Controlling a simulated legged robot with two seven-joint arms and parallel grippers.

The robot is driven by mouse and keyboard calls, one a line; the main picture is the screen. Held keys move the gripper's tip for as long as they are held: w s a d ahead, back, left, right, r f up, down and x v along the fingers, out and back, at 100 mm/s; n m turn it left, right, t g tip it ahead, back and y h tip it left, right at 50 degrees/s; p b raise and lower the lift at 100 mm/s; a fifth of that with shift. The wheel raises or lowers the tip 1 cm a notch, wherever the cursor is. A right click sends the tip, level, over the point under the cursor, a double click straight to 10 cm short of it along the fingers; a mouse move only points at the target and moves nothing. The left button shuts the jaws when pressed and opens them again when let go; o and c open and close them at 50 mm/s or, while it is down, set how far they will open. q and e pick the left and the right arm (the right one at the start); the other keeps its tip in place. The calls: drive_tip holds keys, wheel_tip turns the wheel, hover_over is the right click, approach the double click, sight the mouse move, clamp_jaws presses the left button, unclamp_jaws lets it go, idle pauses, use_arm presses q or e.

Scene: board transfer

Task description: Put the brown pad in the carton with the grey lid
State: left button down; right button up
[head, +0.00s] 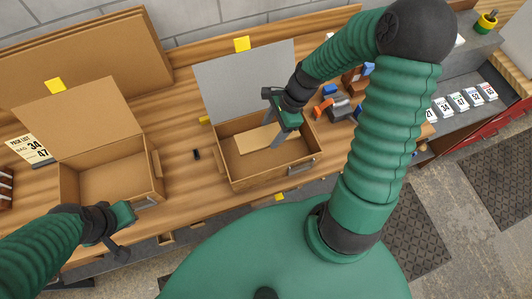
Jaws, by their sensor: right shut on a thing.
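The carton with the grey lid (304,165) stands open in the middle of the bench, its grey lid (250,85) raised at the back. The brown pad (252,140), a flat light-brown piece, is inside this carton's walls. My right gripper (278,143) reaches down into the carton and is shut on the pad's right end. Whether the pad touches the carton floor I cannot tell. My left gripper (136,208) is by the front right corner of the left carton, apart from the pad; its finger gap is not clear.
An open carton with a brown lid (88,118) stands at the left, looking empty. A small black item (196,154) lies between the cartons. Tools (340,105) crowd the right side of the grey-lidded carton. Numbered cards (461,101) lie on the grey shelf at right.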

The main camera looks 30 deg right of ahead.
sight(267, 152)
wheel_tip(267, 152, down, 11)
drive_tip(key=shift+w+f, duration=0.1)
idle(0.3)
drive_tip(key=o, duration=1.3)
drive_tip(key=shift+a, duration=0.1)
